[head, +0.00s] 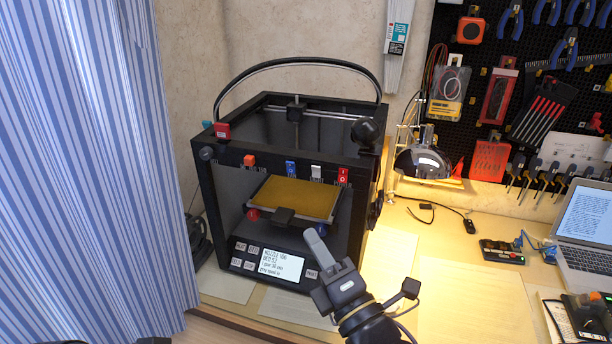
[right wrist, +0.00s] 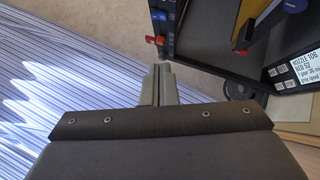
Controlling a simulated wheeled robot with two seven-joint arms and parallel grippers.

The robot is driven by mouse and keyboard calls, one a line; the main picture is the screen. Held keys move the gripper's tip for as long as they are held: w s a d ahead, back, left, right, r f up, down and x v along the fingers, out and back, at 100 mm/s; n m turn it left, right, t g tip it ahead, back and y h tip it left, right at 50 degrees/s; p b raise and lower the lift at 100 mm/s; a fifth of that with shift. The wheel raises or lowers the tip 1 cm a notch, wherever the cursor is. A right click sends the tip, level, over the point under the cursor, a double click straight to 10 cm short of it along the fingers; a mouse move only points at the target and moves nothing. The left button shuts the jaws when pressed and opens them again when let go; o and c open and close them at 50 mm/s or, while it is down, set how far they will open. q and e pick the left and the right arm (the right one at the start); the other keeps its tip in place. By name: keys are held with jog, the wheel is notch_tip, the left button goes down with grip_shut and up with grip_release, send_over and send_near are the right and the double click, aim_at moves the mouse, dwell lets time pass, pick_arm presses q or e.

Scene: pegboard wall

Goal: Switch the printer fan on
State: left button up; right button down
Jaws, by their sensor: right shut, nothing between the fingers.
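The black box-framed 3D printer (head: 365,205) stands on the desk in the head view. Its front top bar carries an orange part (head: 249,160), a blue switch (head: 291,167), a white switch (head: 316,172) and a red switch (head: 343,176). Their labels are too small to read, so I cannot tell which is the fan's or how it is set. My right gripper (head: 316,240) is shut and empty, before the printer's lower right front, below the switches and apart from them. Its closed fingers also show in the right wrist view (right wrist: 161,84). My left gripper is out of view.
A lit display (head: 282,263) sits at the printer's base, under a yellow bed plate (head: 292,197). A striped curtain (head: 85,170) hangs at the left. A lamp (head: 424,160) stands to the right, near a laptop (head: 585,230). A tool-hung pegboard (head: 480,80) is behind.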

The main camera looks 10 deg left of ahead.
jog(key=shift+s+a+r, duration=0.1)
jog(key=shift+a+r, duration=0.05)
jog(key=p, duration=0.4)
send_near(291, 167)
jog(key=shift+s+a+x, duration=0.1)
jog(key=shift+a+x, duration=0.05)
jog(key=shift+x, duration=0.95)
jog(key=shift+s+a+x, duration=0.1)
jog(key=shift+x, duration=1)
jog(key=shift+s+a+x, duration=0.15)
jog(key=shift+x, duration=0.95)
jog(key=shift+w+r, duration=0.1)
jog(key=shift+r, duration=0.1)
